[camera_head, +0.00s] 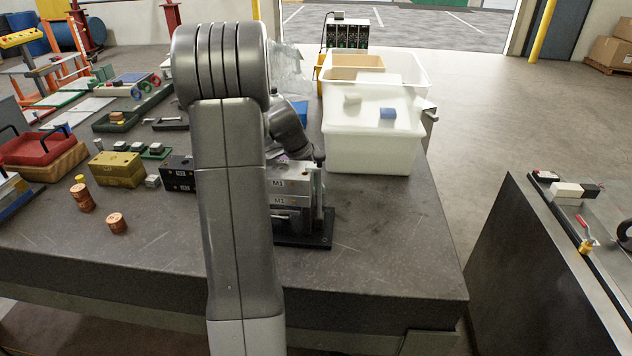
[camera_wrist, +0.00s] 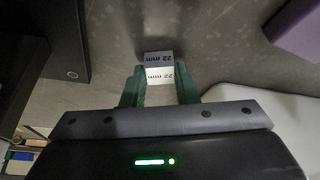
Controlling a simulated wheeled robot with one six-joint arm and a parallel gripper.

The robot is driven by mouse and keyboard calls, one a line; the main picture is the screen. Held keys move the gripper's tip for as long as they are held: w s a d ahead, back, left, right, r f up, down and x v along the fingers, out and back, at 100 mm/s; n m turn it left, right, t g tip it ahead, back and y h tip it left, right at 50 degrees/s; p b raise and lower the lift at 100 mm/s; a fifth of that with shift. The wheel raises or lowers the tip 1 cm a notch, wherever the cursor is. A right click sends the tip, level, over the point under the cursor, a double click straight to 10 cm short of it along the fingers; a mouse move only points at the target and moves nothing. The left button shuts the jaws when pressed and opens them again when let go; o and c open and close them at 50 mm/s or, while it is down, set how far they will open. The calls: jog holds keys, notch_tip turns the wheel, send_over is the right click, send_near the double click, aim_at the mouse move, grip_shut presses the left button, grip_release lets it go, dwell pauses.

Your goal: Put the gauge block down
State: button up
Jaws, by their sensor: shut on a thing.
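The gauge block (camera_wrist: 159,60) is a small grey block with "22 mm" printed on two of its faces. It shows in the wrist view, between the green fingers of my gripper (camera_wrist: 160,82), which is shut on it. The grey bench top (camera_wrist: 215,45) lies beyond the block; I cannot tell whether the block touches it. In the head view my arm reaches over the bench (camera_head: 380,235) and down behind a stacked mould base (camera_head: 292,190) marked M1. My gripper and the block are hidden there.
A white bin (camera_head: 370,150) stands just right of the arm's end; a white edge shows in the wrist view (camera_wrist: 265,105). A purple thing (camera_wrist: 298,30) is at the wrist view's upper right, and a dark block (camera_wrist: 55,40) at its left. A brass block (camera_head: 117,170) stands left.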

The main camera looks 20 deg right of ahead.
jog(key=o, duration=1.1)
jog(key=shift+c, duration=0.2)
jog(key=shift+r+p, duration=0.15)
jog(key=shift+p, duration=0.2)
jog(key=v, duration=1.2)
